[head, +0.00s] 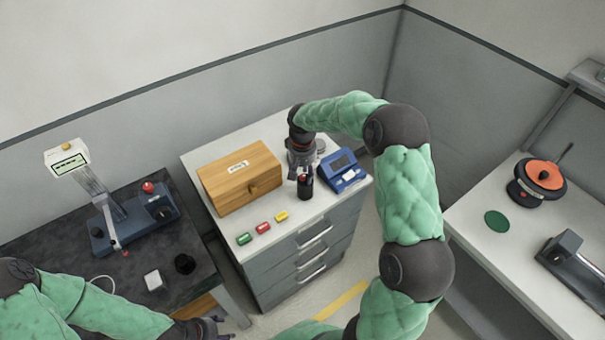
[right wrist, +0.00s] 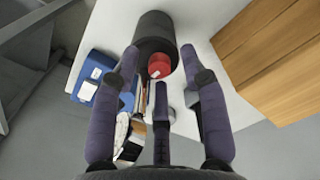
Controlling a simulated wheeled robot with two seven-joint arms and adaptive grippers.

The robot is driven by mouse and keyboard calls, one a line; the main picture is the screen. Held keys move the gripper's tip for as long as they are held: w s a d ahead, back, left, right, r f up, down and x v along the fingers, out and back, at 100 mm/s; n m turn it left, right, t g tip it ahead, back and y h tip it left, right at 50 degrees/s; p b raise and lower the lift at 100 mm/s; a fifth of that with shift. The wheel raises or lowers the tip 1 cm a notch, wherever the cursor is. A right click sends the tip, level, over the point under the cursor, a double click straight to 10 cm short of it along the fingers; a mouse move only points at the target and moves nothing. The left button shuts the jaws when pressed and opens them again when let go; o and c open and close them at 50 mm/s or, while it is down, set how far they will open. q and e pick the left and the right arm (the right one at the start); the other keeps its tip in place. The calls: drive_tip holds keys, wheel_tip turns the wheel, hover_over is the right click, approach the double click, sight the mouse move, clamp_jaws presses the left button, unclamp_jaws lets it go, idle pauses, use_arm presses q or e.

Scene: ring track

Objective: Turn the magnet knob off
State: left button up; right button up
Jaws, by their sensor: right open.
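A black cylinder (head: 306,190) with a red round knob (head: 303,178) on its side stands on the white top of the drawer cabinet. In the right wrist view the red knob (right wrist: 159,66) shows between my fingertips, with the black cylinder (right wrist: 154,28) behind it. I cannot tell whether it is the magnet knob. My right gripper (head: 301,158) is open and empty, just behind and above the cylinder; it also shows in the right wrist view (right wrist: 160,80). My left gripper (head: 208,328) is low at the picture's bottom edge, partly cut off, its jaws unclear.
A wooden box (head: 240,177) stands left of the cylinder, a blue device (head: 343,170) right. Small green, red and yellow blocks (head: 263,228) lie in front. The left dark bench (head: 190,235) holds a stand with a red ball knob (head: 148,187). A white bench (head: 480,250) is right.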

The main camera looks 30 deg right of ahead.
drive_tip(key=shift+c, duration=0.3)
clamp_jaws()
drive_tip(key=shift+n+p, duration=0.5)
drive_tip(key=shift+n, duration=0.4)
drive_tip(key=shift+n+p, duration=0.45)
drive_tip(key=shift+n, duration=0.95)
